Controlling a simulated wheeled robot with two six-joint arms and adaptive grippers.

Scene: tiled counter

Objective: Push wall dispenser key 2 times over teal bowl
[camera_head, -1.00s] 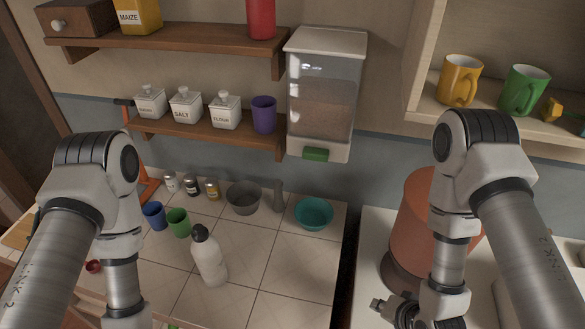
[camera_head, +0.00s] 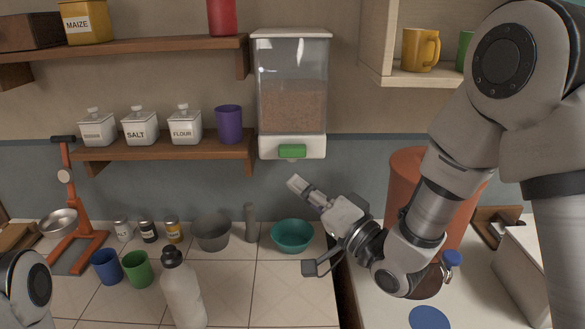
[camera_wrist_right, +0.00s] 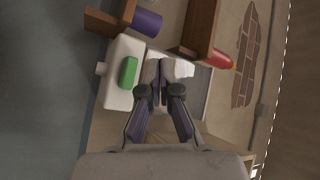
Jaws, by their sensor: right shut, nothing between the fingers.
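The wall dispenser (camera_head: 292,95) is a clear box of brown grain with a white base, fixed on the wall. Its green key (camera_head: 292,151) is at the bottom front, and also shows in the right wrist view (camera_wrist_right: 129,72). The teal bowl (camera_head: 293,237) stands on the tiled counter below the dispenser and looks empty. My right gripper (camera_head: 297,185) is shut and empty, with its fingertips below the key and above the bowl in the head view. In the right wrist view its fingertips (camera_wrist_right: 163,72) appear right of the key. My left gripper is out of view.
A grey bowl (camera_head: 213,234) and a grey upright cylinder (camera_head: 251,224) stand left of the teal bowl. A white bottle (camera_head: 182,290) is nearer the front. A shelf (camera_head: 170,151) with jars and a purple cup (camera_head: 229,124) is left of the dispenser. A terracotta cylinder (camera_head: 405,180) is behind my right arm.

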